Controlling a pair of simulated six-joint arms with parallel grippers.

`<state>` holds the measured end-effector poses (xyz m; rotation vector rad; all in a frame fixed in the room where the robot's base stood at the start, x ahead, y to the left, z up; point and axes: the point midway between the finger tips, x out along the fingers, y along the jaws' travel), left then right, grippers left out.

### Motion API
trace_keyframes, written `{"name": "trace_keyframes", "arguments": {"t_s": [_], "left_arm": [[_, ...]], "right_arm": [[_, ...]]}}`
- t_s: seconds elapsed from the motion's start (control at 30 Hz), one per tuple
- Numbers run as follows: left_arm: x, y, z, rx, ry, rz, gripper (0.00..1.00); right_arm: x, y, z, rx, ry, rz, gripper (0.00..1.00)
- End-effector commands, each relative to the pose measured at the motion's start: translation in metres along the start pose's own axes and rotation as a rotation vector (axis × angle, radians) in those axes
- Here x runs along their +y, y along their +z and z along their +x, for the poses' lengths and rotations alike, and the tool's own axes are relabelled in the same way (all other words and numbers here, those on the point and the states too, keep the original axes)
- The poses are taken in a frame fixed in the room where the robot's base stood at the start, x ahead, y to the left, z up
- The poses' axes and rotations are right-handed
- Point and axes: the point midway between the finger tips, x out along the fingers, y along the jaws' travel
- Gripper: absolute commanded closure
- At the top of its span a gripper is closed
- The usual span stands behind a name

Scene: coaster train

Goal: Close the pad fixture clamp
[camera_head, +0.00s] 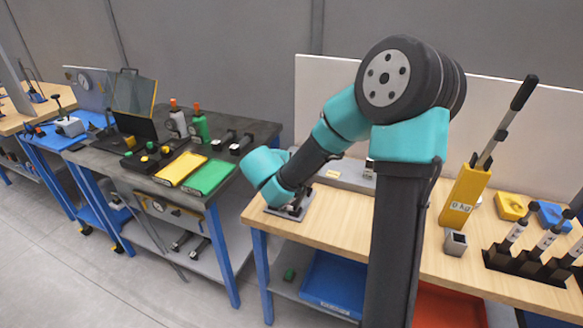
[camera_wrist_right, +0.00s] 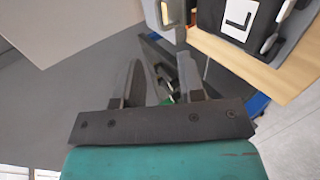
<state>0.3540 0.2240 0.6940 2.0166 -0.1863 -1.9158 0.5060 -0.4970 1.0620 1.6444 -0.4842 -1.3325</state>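The fixture (camera_head: 272,209) that looks like the pad fixture, a grey plate with dark clamp parts, sits at the left front corner of the wooden bench. My left gripper is not identifiable in view.
The wooden bench (camera_head: 335,226) also bears a yellow holder (camera_head: 465,195) with a tall black handle and a black tool rack (camera_head: 530,263). A dark bench (camera_head: 230,150) with yellow (camera_head: 180,168) and green (camera_head: 209,176) trays stands left, across a gap.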

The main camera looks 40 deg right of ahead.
Motion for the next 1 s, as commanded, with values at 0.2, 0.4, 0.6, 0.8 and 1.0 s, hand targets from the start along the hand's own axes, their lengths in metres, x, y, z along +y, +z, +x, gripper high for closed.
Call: {"name": "trace_keyframes", "arguments": {"t_s": [0.2,0.4,0.6,0.8,1.0], "left_arm": [[0.000,0.000,0.000,0.000,0.000,0.000,0.28],[0.000,0.000,0.000,0.000,0.000,0.000,0.28],[0.000,0.000,0.000,0.000,0.000,0.000,0.28],[0.000,0.000,0.000,0.000,0.000,0.000,0.28],[0.000,0.000,0.000,0.000,0.000,0.000,0.28]], "right_arm": [[0.000,0.000,-0.039,0.003,0.000,-0.001,0.64],[0.000,0.000,-0.058,0.001,0.000,0.000,0.64],[0.000,0.001,-0.061,-0.002,-0.001,0.000,0.64],[0.000,0.001,-0.061,-0.002,0.000,0.000,0.64],[-0.002,0.000,-0.061,-0.002,-0.005,-0.001,0.64]]}}
